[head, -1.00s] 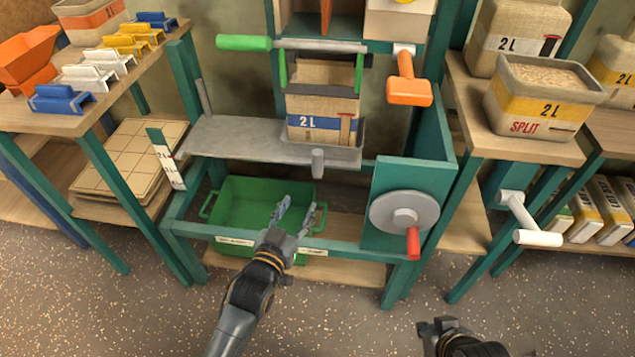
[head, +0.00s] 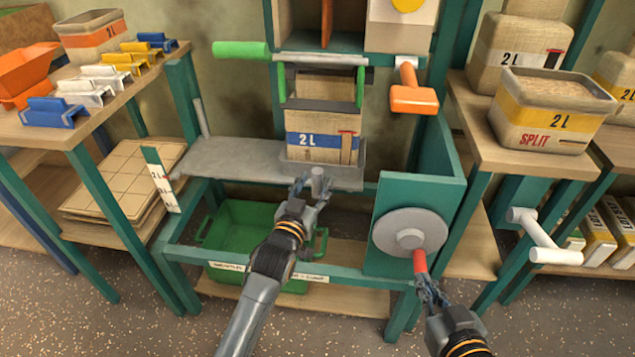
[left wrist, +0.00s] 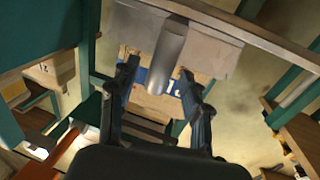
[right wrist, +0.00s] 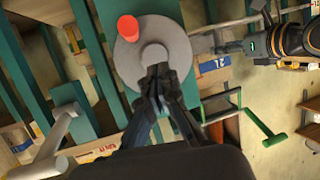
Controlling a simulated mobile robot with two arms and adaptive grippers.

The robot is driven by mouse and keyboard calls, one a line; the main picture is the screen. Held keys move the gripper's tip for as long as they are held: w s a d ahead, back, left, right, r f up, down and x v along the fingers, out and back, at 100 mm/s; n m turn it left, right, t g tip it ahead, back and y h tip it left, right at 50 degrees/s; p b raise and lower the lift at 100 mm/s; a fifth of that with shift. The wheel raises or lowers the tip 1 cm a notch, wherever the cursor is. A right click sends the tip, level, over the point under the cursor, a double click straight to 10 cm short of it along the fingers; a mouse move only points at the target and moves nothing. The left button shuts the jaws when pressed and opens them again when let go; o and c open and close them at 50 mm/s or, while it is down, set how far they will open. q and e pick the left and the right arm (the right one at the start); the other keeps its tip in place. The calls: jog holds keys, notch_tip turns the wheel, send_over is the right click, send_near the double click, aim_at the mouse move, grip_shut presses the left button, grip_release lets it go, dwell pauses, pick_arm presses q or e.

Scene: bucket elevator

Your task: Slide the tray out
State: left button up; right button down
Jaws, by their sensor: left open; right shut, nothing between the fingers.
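The grey metal tray (head: 235,160) lies level across the teal frame, with a short grey knob (head: 318,180) on its front edge. A box marked 2L (head: 318,135) stands on its right part. My left gripper (head: 312,188) is open at the knob. In the left wrist view the knob (left wrist: 168,60) shows between the spread fingers; I cannot tell whether they touch it. My right gripper (head: 428,285) is shut and empty, just below the red handle (head: 419,261) of the grey wheel (head: 408,235). Contact with the handle cannot be told.
A green bin (head: 245,225) sits low in the frame under the tray. A green-handled bar (head: 240,50) and an orange handle (head: 413,98) are above. Side shelves hold coloured clips at left and a SPLIT box (head: 552,110) at right. The floor in front is clear.

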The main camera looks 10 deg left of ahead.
pick_arm(q)
jog(key=shift+x, duration=1.3)
pick_arm(e)
jog(key=shift+w+a+r+t+y, duration=0.1)
jog(key=shift+w+a+r+t, duration=0.1)
jog(key=shift+r+t, duration=0.25)
jog(key=shift+w+a+r+t+y, duration=0.1)
jog(key=shift+w+r+t, duration=0.2)
jog(key=shift+r, duration=0.35)
jog(key=shift+w+a+r+t+y, duration=0.15)
jog(key=shift+r+t, duration=0.2)
jog(key=shift+r, duration=0.2)
pick_arm(q)
grip_shut()
